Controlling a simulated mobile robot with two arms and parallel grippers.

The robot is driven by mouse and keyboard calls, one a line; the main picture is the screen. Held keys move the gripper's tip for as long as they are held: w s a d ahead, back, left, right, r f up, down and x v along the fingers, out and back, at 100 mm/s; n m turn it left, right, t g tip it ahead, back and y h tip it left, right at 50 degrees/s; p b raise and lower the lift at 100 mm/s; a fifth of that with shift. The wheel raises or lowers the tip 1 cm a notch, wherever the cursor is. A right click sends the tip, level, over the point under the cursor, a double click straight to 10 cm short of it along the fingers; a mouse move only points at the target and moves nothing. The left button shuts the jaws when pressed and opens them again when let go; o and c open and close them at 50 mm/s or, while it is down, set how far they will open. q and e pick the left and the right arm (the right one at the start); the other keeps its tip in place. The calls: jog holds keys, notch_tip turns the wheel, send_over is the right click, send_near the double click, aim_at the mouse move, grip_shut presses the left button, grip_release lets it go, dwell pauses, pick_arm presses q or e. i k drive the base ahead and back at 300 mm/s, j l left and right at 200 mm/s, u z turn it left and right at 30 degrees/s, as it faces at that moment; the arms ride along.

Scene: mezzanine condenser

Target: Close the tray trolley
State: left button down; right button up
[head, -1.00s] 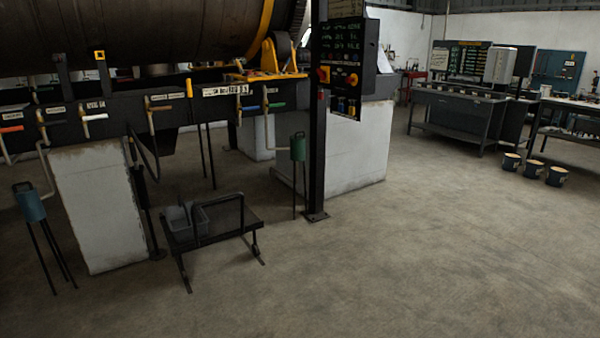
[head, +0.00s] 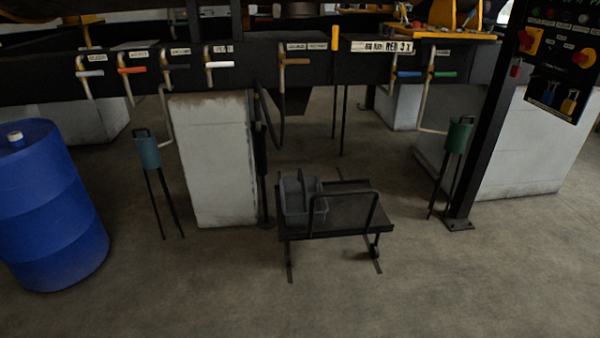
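A low dark trolley (head: 345,222) stands on the floor near the middle of the head view. It has a flat top, a raised bar handle along its near side and thin legs. A grey caddy (head: 293,207) with an upright handle sits on the left part of its top. I cannot tell from here whether any tray part of the trolley is open or shut. Neither of my grippers is in view.
A blue drum (head: 48,215) stands at the left. White piers (head: 218,165) and a dark beam with colored levers (head: 135,70) are behind the trolley. A black post (head: 480,150) with a control panel (head: 560,50) stands right. The front floor is clear.

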aim_at(355, 208)
jog(key=i+u, duration=0.25)
jog(key=i, duration=0.25)
jog(key=i+u, duration=0.2)
jog(key=i, duration=0.3)
jog(key=i+l+u, duration=0.25)
jog(key=i, duration=0.25)
jog(key=i+j+u, duration=0.15)
jog(key=i+u, duration=0.95)
jog(key=i+z, duration=0.25)
jog(key=z, duration=0.15)
jog(key=i+j+z, duration=0.15)
jog(key=z, duration=0.25)
jog(key=i+j+z, duration=0.25)
jog(key=z, duration=0.15)
jog(key=i, duration=0.1)
